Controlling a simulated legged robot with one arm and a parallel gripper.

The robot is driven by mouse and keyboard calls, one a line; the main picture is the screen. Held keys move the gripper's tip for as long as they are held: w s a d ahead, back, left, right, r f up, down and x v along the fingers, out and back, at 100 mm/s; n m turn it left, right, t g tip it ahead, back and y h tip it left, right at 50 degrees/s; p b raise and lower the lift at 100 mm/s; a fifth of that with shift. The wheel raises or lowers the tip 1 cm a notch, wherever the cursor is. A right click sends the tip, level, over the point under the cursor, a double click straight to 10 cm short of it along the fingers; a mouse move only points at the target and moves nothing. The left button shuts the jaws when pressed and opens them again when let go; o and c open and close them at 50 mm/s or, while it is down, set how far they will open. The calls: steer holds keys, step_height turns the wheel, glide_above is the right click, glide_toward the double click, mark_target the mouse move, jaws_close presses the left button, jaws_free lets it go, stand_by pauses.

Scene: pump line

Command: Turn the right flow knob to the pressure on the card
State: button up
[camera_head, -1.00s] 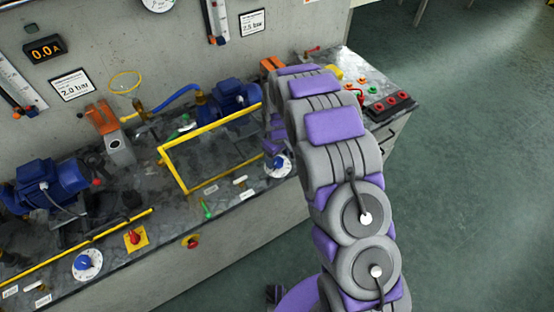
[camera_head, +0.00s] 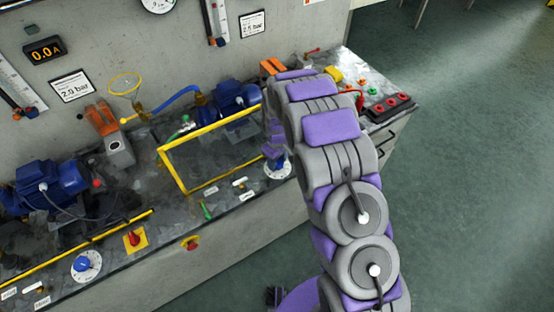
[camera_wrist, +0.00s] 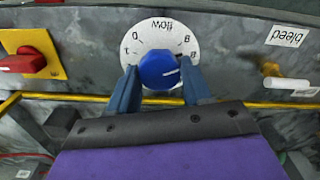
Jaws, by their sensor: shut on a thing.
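The right flow knob is blue on a white dial (camera_head: 278,170). In the wrist view the blue knob (camera_wrist: 159,70) sits between the two fingers of my gripper (camera_wrist: 158,84), which is shut on it. The dial face (camera_wrist: 160,35) shows upside down with the word "flow"; a pale pointer line on the knob points right in that view. The card above the right pump reads 2.5 bar (camera_head: 252,23). A round gauge (camera_head: 158,4) is cut off at the top edge, and its reading cannot be told.
A left flow dial (camera_head: 87,266), a red switch on yellow (camera_head: 133,239) and a left card reading 2.0 bar (camera_head: 70,86) belong to the left side. A yellow frame (camera_head: 178,172) stands left of my gripper. A white bleed lever (camera_wrist: 285,82) is beside the dial.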

steer(key=shift+c, duration=0.6)
steer(key=shift+m, duration=0.3)
steer(key=m+p, duration=0.2)
steer(key=m, duration=0.1)
steer(key=shift+r+m, duration=0.1)
steer(key=shift+m, duration=0.2)
steer(key=m+p, duration=0.2)
steer(key=m, duration=0.9)
steer(key=shift+m, duration=0.4)
steer(key=m+b, duration=0.1)
steer(key=m, duration=0.4)
steer(key=shift+m, duration=0.4)
